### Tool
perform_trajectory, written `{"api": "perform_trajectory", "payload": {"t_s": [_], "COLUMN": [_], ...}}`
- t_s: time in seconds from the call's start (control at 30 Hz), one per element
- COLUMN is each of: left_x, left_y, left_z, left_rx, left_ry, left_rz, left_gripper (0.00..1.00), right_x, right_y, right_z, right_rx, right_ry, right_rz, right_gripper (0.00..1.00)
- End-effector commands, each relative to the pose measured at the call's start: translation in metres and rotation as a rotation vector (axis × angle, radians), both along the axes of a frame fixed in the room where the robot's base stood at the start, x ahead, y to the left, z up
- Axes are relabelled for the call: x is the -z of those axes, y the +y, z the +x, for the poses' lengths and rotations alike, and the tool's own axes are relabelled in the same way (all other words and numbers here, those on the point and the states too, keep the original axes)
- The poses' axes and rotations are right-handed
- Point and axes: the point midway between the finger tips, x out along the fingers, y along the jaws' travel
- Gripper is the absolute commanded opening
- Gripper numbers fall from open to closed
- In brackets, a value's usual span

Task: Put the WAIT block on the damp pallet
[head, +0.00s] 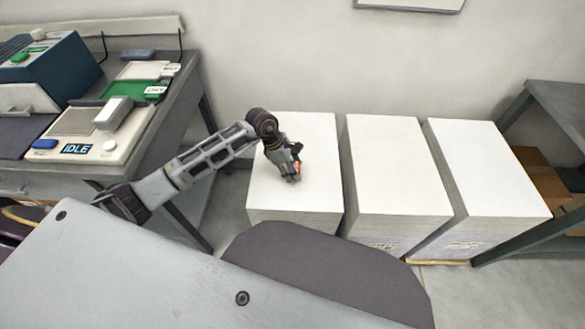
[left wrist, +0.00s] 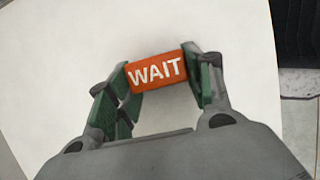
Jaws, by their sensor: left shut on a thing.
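The WAIT block (left wrist: 157,72) is orange with white lettering. My left gripper (left wrist: 160,78) is shut on it, with a green-padded finger at each end of the block. In the head view my left gripper (head: 294,172) is low over the white top of the left paper stack (head: 285,135), and only a sliver of orange shows at its fingers. I cannot tell whether the block touches the paper. Two more white stacks stand to the right, a middle one (head: 398,160) and a right one (head: 485,160). I cannot read which pallet is the damp one. My right gripper is out of view.
A grey bench (head: 175,110) at the left holds a device with an IDLE display (head: 77,149), a green tray (head: 122,90) and a blue machine (head: 55,65). A dark shelf frame (head: 560,100) with a brown box (head: 540,172) stands at the right. Narrow gaps separate the stacks.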

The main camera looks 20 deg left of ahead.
Motion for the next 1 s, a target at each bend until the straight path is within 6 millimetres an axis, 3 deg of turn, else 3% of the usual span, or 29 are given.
{"api": "perform_trajectory", "payload": {"t_s": [0.47,0.5,0.67,1.0], "left_x": [0.002,0.002,0.001,0.001], "left_y": [0.000,0.000,0.000,0.000], "left_z": [0.000,0.000,0.000,0.000], "left_rx": [0.001,0.001,0.000,0.001], "left_ry": [0.000,0.000,0.000,0.000], "left_rz": [0.000,0.000,0.000,0.000], "left_gripper": [0.27,0.52,0.73,0.73], "right_x": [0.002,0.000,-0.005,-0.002], "right_y": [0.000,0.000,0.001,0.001], "right_z": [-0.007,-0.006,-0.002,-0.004], "right_rx": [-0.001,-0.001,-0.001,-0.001], "right_ry": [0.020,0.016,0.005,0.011], "right_rz": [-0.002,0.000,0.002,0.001], "right_gripper": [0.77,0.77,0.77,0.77]}}
